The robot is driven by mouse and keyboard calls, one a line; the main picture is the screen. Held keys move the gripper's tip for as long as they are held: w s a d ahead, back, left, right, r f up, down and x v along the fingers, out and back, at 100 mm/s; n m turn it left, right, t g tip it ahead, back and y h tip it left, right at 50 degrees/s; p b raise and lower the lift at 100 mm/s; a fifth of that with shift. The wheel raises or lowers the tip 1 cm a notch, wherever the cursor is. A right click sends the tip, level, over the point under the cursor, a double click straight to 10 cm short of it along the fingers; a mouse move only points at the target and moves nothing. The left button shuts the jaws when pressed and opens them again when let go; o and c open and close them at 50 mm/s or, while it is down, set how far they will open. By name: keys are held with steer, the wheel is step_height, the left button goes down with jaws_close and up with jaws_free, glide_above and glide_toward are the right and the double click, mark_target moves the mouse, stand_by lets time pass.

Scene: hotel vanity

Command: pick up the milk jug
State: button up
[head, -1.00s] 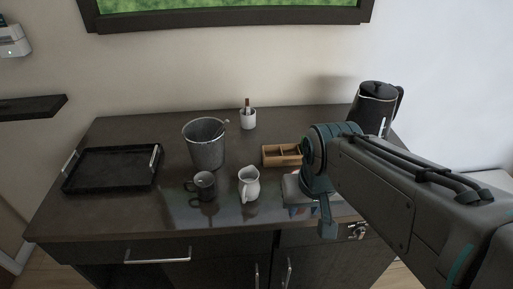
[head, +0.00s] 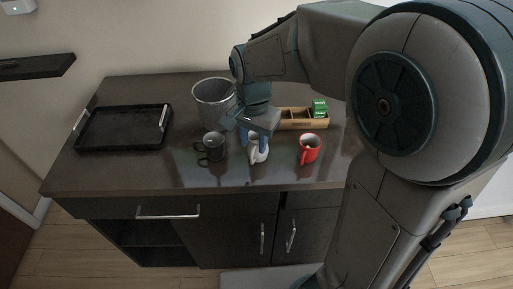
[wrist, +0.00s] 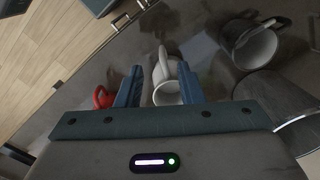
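The white milk jug (head: 258,154) stands on the dark vanity top, between the dark mug and the red mug, partly hidden by my gripper in the head view. My gripper (head: 253,137) is above it, pointing down. In the wrist view the jug (wrist: 165,82) lies between the two blue fingers (wrist: 157,84), with its open top near the palm. The fingers are apart, with a gap visible on each side of the jug. Contact with the jug cannot be seen.
A dark mug (head: 212,147) stands left of the jug, and a red mug (head: 309,148) stands to the right. Behind are a metal bucket (head: 212,101) and a wooden box (head: 300,119) with a green packet (head: 319,108). A black tray (head: 122,128) lies at left. The front strip is clear.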

mark_target(252, 154)
steer(key=f, duration=0.8)
steer(key=shift+a, duration=0.25)
jaws_close()
